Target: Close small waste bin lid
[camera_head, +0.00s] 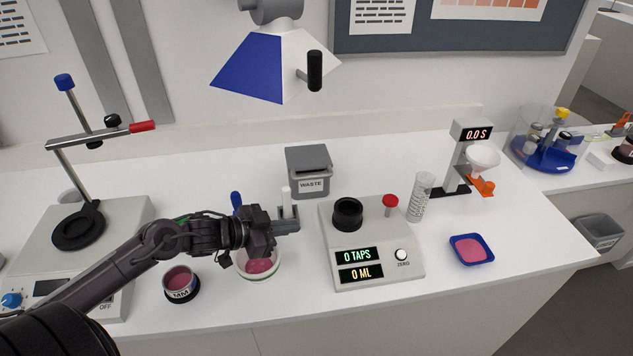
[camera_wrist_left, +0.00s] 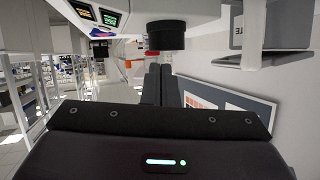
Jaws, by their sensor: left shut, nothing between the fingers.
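The small grey waste bin (camera_head: 309,185) stands at the back of the bench, its WASTE label facing me. The bin also shows at the upper right of the left wrist view (camera_wrist_left: 264,25), where the picture is upside down. My left gripper (camera_head: 290,225) is shut and empty, in front of the bin and slightly left, apart from it. Its fingers (camera_wrist_left: 160,84) are together in the wrist view. My right gripper is not in view.
A tapping device (camera_head: 378,271) with a black cup holder (camera_head: 347,213) stands right of my left gripper. A bowl of pink powder (camera_head: 258,267) and a dark jar (camera_head: 181,284) sit below the arm. A white upright piece (camera_head: 286,199) stands by the gripper. A blue tray (camera_head: 472,249) is at right.

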